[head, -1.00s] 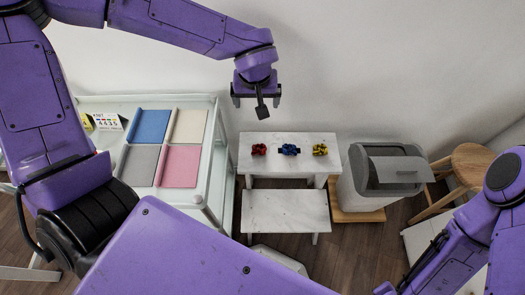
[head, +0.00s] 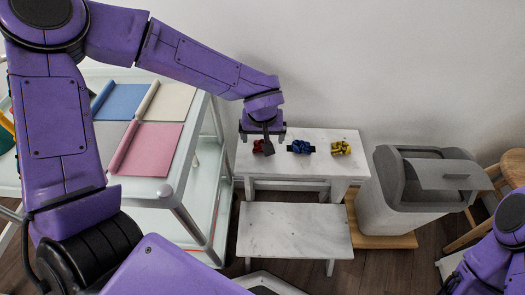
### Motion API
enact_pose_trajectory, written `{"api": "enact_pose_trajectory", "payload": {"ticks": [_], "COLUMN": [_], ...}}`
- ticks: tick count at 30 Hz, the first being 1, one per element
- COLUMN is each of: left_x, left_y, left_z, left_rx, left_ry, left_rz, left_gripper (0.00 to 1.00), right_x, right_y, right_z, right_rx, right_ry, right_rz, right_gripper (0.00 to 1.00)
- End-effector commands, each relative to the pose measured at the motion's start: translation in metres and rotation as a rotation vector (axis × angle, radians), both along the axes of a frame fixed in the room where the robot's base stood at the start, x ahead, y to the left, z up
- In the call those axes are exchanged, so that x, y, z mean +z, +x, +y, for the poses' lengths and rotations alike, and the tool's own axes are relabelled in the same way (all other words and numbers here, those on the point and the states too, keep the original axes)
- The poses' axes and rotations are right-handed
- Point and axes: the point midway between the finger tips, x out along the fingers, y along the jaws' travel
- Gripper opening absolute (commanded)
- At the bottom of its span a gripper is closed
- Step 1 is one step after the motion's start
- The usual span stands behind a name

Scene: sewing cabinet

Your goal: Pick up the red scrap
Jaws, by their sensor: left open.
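The red scrap (head: 258,146) lies crumpled at the left of the upper white marble table (head: 310,165). My left gripper (head: 263,138) is open and hangs over that end of the table, right at the red scrap in the picture. It hides part of the scrap, and I cannot tell whether it touches it. My right arm shows at the lower right edge; its gripper is out of view.
A blue scrap (head: 301,147) and a yellow scrap (head: 341,147) lie to the right on the same table. A lower marble step (head: 294,229) stands in front, bare. A grey bin (head: 415,190) stands at right. A cart (head: 188,178) with coloured fabric pieces is at left.

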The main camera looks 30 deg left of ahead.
Motion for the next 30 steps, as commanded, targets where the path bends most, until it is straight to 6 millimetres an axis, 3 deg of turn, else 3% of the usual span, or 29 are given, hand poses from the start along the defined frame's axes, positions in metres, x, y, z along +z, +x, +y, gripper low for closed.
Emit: {"api": "enact_pose_trajectory", "payload": {"ticks": [10, 17, 19, 23, 30], "left_x": [-0.055, -0.056, -0.056, -0.056, -0.055], "left_y": [0.017, 0.019, 0.019, 0.019, 0.019], "left_z": [0.01, 0.011, 0.011, 0.011, 0.011], "left_rx": [0.0, -0.002, -0.001, -0.001, -0.001], "left_ry": [0.002, 0.0, 0.0, 0.0, 0.0], "left_rz": [0.001, 0.0, 0.0, 0.0, 0.0], "left_gripper": [0.93, 0.93, 0.77, 0.35, 0.3], "right_x": [-0.037, -0.035, -0.035, -0.035, -0.035], "right_y": [0.0, 0.0, 0.0, 0.0, 0.0], "right_z": [0.0, 0.0, 0.0, 0.0, 0.0], "right_rx": [0.0, 0.0, 0.0, 0.0, 0.0], "right_ry": [0.0, 0.0, 0.0, 0.0, 0.0], "right_rz": [0.0, 0.0, 0.0, 0.0, 0.0], "right_gripper": [0.43, 0.43, 0.43, 0.43, 0.43]}}
